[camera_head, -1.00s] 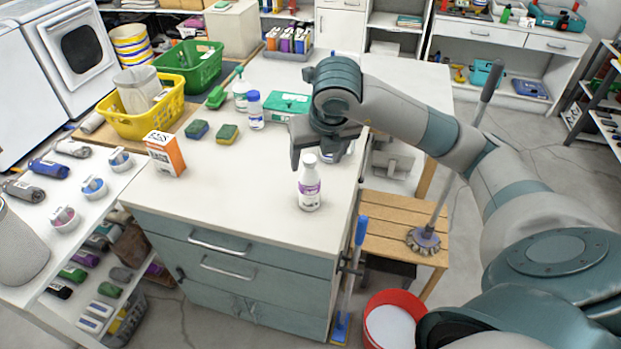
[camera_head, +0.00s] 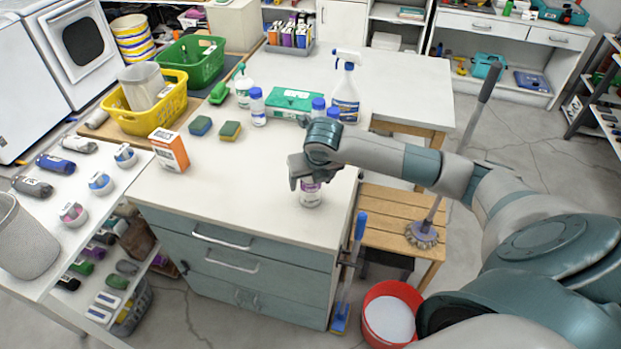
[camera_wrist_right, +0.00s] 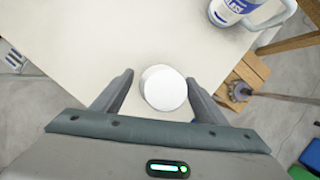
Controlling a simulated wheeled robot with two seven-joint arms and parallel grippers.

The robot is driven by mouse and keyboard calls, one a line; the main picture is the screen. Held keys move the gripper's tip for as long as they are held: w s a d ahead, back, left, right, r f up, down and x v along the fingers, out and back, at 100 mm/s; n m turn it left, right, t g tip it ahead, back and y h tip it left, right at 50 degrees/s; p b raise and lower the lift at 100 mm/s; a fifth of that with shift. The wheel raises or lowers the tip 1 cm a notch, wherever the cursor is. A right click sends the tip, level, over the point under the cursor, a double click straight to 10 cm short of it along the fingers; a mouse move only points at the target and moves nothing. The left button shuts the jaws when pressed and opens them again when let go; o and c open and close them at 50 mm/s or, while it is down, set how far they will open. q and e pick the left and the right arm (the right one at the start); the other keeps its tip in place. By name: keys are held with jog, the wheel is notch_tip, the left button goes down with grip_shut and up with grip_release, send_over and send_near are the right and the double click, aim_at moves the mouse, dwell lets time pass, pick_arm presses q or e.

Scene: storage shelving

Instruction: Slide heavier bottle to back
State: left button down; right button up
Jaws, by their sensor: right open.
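A small white bottle with a purple label (camera_head: 311,195) stands upright near the front right of the counter. My right gripper (camera_head: 304,174) is over it, hiding its upper part. In the right wrist view my right gripper (camera_wrist_right: 159,82) is open, with a finger on each side of the bottle's white cap (camera_wrist_right: 163,88). A small gap shows at the left finger; contact on the right is hard to tell. Blue-capped bottles (camera_head: 318,104) and a spray bottle (camera_head: 346,96) stand behind the gripper. The pictures do not show which bottle is heavier. My left gripper is not in view.
Yellow (camera_head: 150,115) and green baskets (camera_head: 207,60) are at the back left. The counter left of the gripper is clear.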

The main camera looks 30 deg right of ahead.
jog(key=shift+w+f, duration=0.15)
jog(key=shift+f, duration=0.3)
